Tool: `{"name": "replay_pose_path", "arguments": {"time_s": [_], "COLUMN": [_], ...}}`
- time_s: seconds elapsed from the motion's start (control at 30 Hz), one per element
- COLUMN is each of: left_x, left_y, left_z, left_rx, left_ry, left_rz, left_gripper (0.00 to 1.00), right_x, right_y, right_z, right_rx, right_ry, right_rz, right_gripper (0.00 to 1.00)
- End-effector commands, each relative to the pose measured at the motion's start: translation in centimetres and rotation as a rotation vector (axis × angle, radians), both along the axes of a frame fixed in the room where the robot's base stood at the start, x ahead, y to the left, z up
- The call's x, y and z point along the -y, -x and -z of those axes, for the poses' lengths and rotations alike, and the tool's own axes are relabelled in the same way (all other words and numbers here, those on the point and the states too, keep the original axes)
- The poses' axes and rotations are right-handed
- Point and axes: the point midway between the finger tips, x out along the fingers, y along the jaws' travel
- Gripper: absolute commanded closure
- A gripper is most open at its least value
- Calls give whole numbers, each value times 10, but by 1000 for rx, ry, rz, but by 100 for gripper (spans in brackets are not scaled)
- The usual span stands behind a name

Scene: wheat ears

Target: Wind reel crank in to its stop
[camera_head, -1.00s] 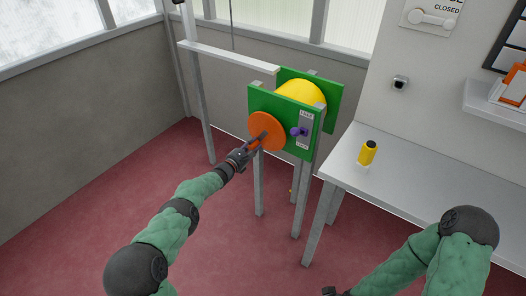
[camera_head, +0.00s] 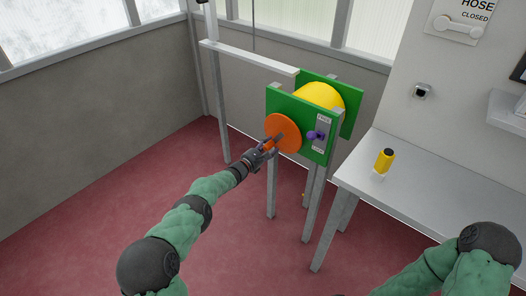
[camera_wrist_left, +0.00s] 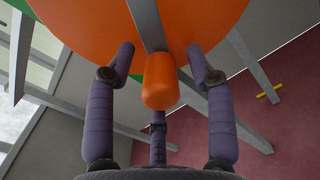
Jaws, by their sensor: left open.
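The reel (camera_head: 318,97) has a yellow drum between green side plates. An orange disc (camera_head: 289,131) is on its near side, with a grey crank bar across it. In the left wrist view the orange crank handle (camera_wrist_left: 161,82) points toward me from the grey bar (camera_wrist_left: 147,22). My left gripper (camera_head: 271,147) is at the disc. In the left wrist view its purple fingers (camera_wrist_left: 161,75) are open, one on each side of the handle, with gaps visible. A purple knob (camera_head: 312,135) sits on a grey plate right of the disc. My right gripper is out of view.
A grey bench (camera_head: 420,180) stands right of the reel, with a yellow and black bottle (camera_head: 384,161) on it. Grey legs (camera_head: 271,185) support the reel. A white rail (camera_head: 250,58) runs left from it. The red floor (camera_head: 100,220) is clear at left.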

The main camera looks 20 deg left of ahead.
Motion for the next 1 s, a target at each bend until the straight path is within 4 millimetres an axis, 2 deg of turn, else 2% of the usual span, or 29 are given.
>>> {"name": "replay_pose_path", "arguments": {"time_s": [0.17, 0.8, 1.0], "left_x": [-6, -34, -39], "left_y": [13, 90, 105], "left_z": [0, -1, 0], "left_rx": [-1, 2, 1], "left_ry": [0, 0, -1], "left_rz": [-1, -2, 0], "left_gripper": [46, 46, 46], "right_x": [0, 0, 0], "right_y": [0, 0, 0], "right_z": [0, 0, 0], "right_rx": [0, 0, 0], "right_ry": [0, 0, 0], "right_rz": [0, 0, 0], "right_gripper": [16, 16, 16]}}
